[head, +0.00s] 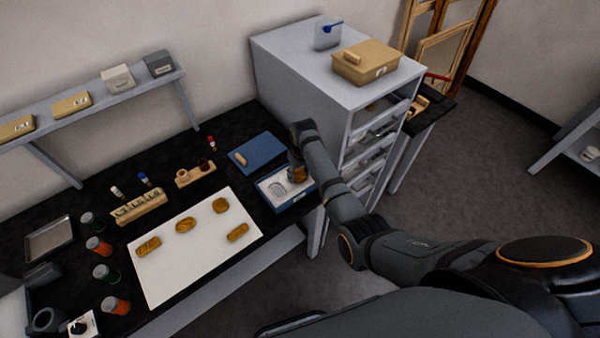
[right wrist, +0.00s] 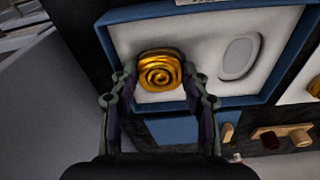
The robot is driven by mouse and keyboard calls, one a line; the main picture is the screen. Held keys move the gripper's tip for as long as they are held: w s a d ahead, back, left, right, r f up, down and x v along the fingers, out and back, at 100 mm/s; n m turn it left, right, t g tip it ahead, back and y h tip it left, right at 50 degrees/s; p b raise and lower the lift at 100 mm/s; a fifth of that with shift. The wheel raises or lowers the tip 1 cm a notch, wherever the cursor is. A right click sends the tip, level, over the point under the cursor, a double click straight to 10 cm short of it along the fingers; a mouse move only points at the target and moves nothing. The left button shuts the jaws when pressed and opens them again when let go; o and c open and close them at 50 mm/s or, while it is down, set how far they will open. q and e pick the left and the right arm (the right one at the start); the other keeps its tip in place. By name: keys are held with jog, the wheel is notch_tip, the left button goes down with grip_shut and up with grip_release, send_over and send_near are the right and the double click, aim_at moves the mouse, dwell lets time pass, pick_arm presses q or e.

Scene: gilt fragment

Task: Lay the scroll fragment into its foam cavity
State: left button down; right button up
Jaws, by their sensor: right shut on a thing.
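The gold scroll fragment (right wrist: 160,72) with a spiral face is between the fingertips of my right gripper (right wrist: 160,84), which is shut on it. In the head view the fragment (head: 299,175) shows at the right side of the foam box. The blue-rimmed box (head: 296,206) holds white foam (right wrist: 200,35). An empty oval cavity (right wrist: 240,57) shows beside the fragment, and it also shows in the head view (head: 277,188). Dark edging borders the fragment's upper side; I cannot tell whether it touches the foam or is in a cavity. My left gripper is not in view.
A white sheet (head: 180,262) carries several other gilt pieces, such as a round one (head: 221,205). A blue lid (head: 256,152) lies behind the box. A grey drawer cabinet (head: 290,65) stands close beside my right arm. Jars (head: 98,246) stand at left.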

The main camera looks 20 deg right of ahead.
aim_at(302, 176)
jog(key=shift+s+f, duration=0.35)
jog(key=shift+f, duration=0.15)
jog(key=o, duration=0.6)
jog(key=shift+f, duration=0.1)
jog(key=shift+o, duration=1.4)
jog(key=shift+f, duration=0.1)
jog(key=shift+o, duration=0.4)
jog(key=shift+w+f, duration=0.1)
jog(key=shift+w, duration=0.2)
jog(key=shift+d+r, duration=0.1)
jog(key=shift+r, duration=0.2)
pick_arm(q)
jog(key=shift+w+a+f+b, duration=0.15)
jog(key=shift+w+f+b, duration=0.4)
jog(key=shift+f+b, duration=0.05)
pick_arm(e)
notch_tip(302, 176, up, 13)
jog(key=s, duration=0.1)
jog(key=shift+s, duration=0.1)
